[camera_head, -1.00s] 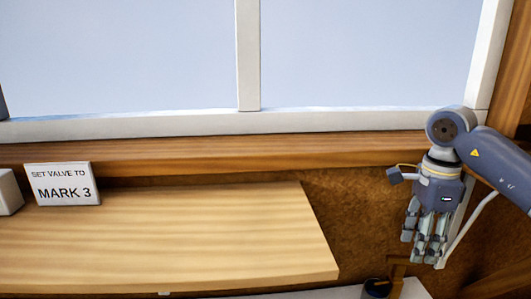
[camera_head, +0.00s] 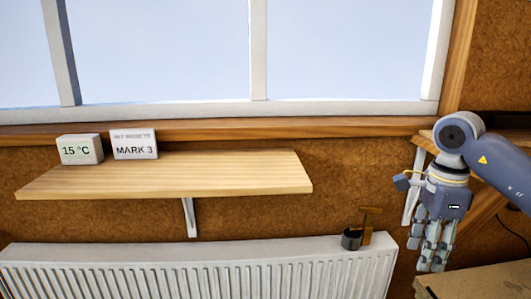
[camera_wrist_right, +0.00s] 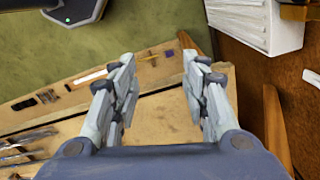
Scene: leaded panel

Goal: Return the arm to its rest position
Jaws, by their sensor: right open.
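My right gripper (camera_head: 432,266) hangs with its fingers pointing down at the right of the head view, to the right of the radiator (camera_head: 200,270). In the right wrist view the fingers of this gripper (camera_wrist_right: 160,65) are spread apart with nothing between them, above a wooden worktop (camera_wrist_right: 165,115). My left gripper is in neither view.
A wooden shelf (camera_head: 170,175) under the window holds a 15 °C box (camera_head: 80,150) and a MARK 3 card (camera_head: 134,145). A dark round knob (camera_head: 351,239) with a brown fitting sits at the radiator's right end. In the wrist view, small items and thin rods lie on the worktop's left.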

